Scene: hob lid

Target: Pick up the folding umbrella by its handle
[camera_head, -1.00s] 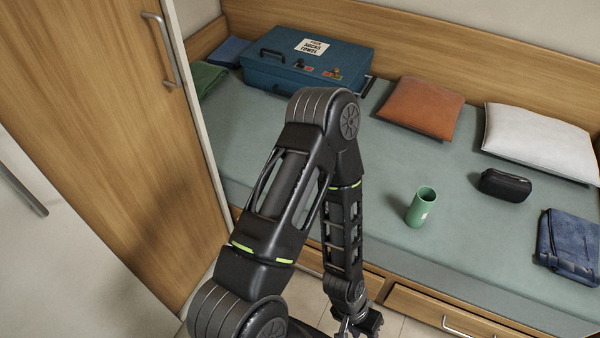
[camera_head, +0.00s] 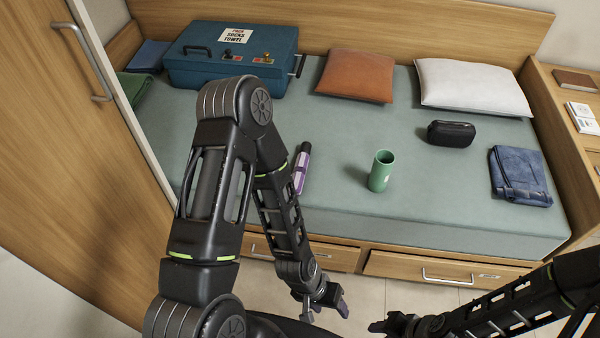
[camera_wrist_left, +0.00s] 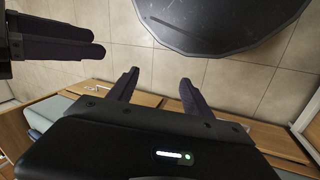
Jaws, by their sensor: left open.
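The folding umbrella (camera_head: 300,170) lies on the bed, purple with a black end at the far side, just right of my left forearm, which may hide part of its near end. My left gripper (camera_head: 326,307) is low in front of the bed drawers, apart from the umbrella. In the left wrist view its two dark fingers (camera_wrist_left: 157,88) are spread with nothing between them. My right gripper (camera_head: 382,325) is at the bottom edge of the head view. Two fingers that look like its own show at the upper left of the left wrist view; their opening is unclear.
A green cup (camera_head: 381,171) stands right of the umbrella. A black case (camera_head: 450,134), folded jeans (camera_head: 519,177), an orange pillow (camera_head: 357,76), a white pillow (camera_head: 474,87) and a blue suitcase (camera_head: 215,73) are on the bed (camera_head: 400,215). A wooden door is at left.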

